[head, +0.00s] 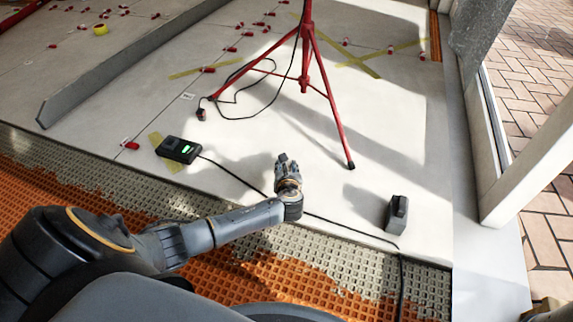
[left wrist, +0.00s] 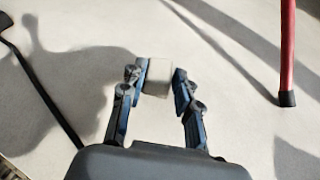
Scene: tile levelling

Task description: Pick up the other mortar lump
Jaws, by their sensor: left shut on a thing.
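My left gripper (head: 283,160) is over the pale tiles near the tiled edge in the head view. In the left wrist view its two blue-grey fingers (left wrist: 160,76) are closed around a small pale grey mortar lump (left wrist: 157,78). The lump sits between the fingertips, touching the left finger; a thin gap seems to show at the right one. In the head view the lump is hidden by the gripper. Whether it touches the tile cannot be told. My right gripper is not in view.
A red tripod (head: 305,75) stands just beyond the gripper; one leg (left wrist: 287,50) shows in the left wrist view. A black device with a green screen (head: 180,149) lies left, its cable running past the gripper. A dark grey block (head: 396,214) stands right. Orange matting (head: 200,245) borders the tiles.

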